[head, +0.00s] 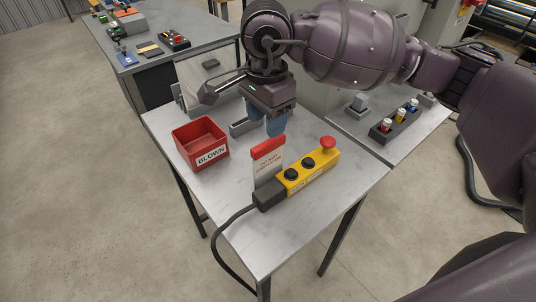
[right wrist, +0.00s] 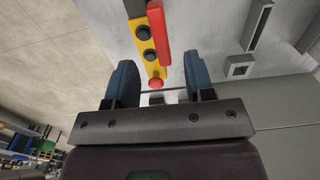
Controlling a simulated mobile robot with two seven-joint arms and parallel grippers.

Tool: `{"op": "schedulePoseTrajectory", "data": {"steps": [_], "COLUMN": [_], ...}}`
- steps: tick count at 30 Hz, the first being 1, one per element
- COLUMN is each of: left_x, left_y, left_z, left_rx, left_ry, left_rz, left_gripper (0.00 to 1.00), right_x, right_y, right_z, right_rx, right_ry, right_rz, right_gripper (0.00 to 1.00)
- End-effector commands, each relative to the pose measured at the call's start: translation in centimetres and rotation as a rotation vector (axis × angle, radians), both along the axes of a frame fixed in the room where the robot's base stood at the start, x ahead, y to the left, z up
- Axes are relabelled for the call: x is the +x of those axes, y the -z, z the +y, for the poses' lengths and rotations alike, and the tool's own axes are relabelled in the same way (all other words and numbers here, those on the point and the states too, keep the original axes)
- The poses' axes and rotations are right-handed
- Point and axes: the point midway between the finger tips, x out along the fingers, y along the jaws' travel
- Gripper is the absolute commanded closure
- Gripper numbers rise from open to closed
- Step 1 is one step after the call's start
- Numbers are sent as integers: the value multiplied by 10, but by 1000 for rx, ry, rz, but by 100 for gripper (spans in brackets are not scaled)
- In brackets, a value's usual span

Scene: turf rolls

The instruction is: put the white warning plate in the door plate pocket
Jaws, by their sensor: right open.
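The white warning plate (head: 268,166) has a red top edge and red lettering. It stands upright beside the yellow control box on the grey table; its red edge also shows in the right wrist view (right wrist: 158,32). My right gripper (head: 266,124) points down behind the plate in the head view, open, with its blue fingers apart and nothing between them. In the right wrist view the plate lies beyond the fingertips (right wrist: 160,82). A grey slotted part (head: 242,127) lies left of the gripper; I cannot tell whether it is the door plate pocket. My left gripper is not in view.
A red bin marked BLOWN (head: 201,146) stands left of the plate. The yellow control box (head: 308,172) has black buttons, a red knob and a black cable over the front edge. A side table (head: 420,138) carries a dark rack of small coloured items.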

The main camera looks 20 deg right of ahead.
Motion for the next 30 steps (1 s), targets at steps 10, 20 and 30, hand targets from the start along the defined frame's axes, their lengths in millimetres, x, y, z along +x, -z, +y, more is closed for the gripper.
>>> {"op": "schedulePoseTrajectory", "data": {"steps": [10, 20, 30], "left_x": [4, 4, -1], "left_y": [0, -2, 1], "left_z": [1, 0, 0], "left_rx": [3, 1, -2], "left_ry": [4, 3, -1], "left_rz": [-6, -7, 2], "left_gripper": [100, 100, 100], "right_x": [0, 1, 2], "right_y": [45, 75, 101], "right_z": [-1, -4, -4], "right_rx": [-1, -1, 0], "right_ry": [-1, 0, -3], "right_rz": [3, 5, 1], "right_gripper": [51, 51, 51]}}
